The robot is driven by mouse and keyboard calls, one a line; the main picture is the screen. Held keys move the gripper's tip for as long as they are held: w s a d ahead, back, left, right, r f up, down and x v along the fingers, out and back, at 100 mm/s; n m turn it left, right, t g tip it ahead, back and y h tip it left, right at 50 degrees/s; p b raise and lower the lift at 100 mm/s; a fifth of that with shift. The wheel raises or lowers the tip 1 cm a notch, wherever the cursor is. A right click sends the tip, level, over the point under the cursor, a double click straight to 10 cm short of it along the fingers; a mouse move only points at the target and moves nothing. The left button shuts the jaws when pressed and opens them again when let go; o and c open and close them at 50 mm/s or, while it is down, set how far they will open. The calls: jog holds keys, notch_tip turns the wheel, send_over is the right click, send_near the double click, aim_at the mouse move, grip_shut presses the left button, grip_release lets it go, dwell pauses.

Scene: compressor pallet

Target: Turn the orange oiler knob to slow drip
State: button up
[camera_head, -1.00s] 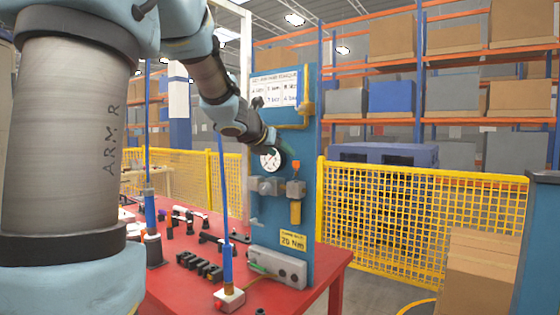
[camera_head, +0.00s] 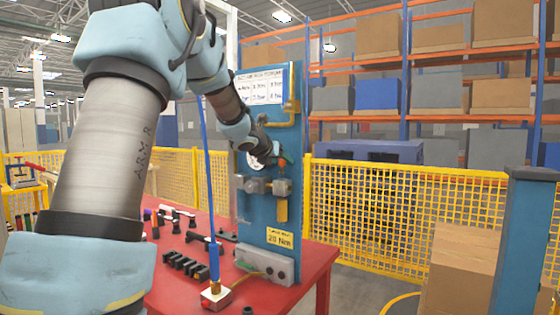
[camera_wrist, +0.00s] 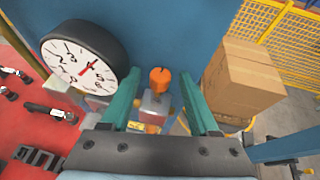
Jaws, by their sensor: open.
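The orange oiler knob (camera_wrist: 160,79) shows in the wrist view on top of a grey fitting (camera_wrist: 155,103). My gripper (camera_wrist: 159,84) is open, with its two teal fingers on either side of the knob in this view and a gap to each side. I cannot tell whether the fingertips are level with the knob or still short of it. In the head view my gripper (camera_head: 281,153) is at the blue panel, just above the fitting with the yellow bowl (camera_head: 282,209), and largely covers the knob.
A round black-rimmed gauge (camera_wrist: 80,62) sits close left of my gripper. The blue panel (camera_head: 268,120) stands on a red table (camera_head: 318,268) with several black parts. A yellow mesh fence (camera_head: 400,210) and cardboard boxes (camera_head: 462,272) stand to the right.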

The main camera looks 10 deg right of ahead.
grip_shut()
dwell(0.3)
jog(key=p, duration=0.1)
jog(key=m+g+h+p, duration=0.1)
jog(key=p, duration=0.1)
jog(key=shift+w+a+r+m, duration=0.2)
jog(key=shift+r+m, duration=0.1)
jog(key=shift+r, duration=0.05)
jog(key=m+g+h+p, duration=0.2)
jog(key=shift+w+f+g+p, duration=0.1)
jog(key=shift+g+p, duration=0.2)
jog(key=shift+p, duration=0.1)
jog(key=shift+f+m+g, duration=0.15)
jog(key=shift+m+g, duration=0.15)
jog(key=shift+m, duration=0.1)
